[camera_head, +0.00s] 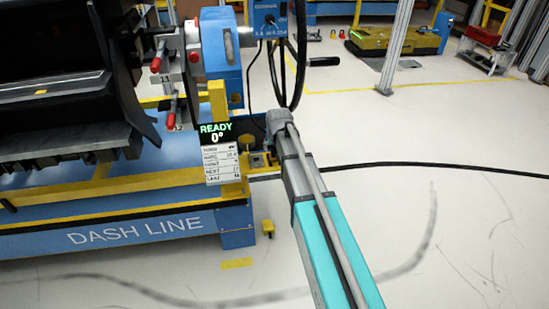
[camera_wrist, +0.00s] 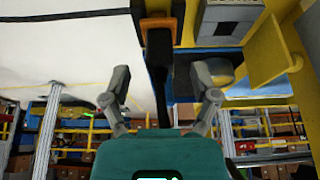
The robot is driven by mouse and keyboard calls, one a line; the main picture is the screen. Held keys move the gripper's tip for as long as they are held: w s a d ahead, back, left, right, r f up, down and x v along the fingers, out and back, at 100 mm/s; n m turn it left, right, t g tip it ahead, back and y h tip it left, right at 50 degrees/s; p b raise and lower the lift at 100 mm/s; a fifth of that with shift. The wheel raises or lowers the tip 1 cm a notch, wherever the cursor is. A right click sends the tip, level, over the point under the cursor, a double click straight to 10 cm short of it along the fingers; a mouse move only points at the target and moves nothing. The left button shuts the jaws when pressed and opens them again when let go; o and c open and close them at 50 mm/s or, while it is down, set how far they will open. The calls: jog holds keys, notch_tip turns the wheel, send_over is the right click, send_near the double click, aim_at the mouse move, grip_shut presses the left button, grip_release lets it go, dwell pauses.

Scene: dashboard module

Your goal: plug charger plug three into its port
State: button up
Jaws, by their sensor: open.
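My gripper (camera_wrist: 160,80) is open in the wrist view, with its two grey fingers spread apart. A dark upright piece with an orange band (camera_wrist: 158,24) shows between and beyond the fingers. It may be a charger plug or cable, but I cannot tell which, nor whether the fingers touch it. In the head view my teal arm reaches up to the dash stand's right end, and the fingers there are hard to make out. No port and no plug number is readable.
A black cable (camera_head: 430,166) runs right from beside the arm's end. A yellow floor unit (camera_head: 395,40) stands far back.

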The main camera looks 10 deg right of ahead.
jog(key=shift+b+x, duration=1.05)
jog(key=shift+x, duration=0.4)
grip_shut()
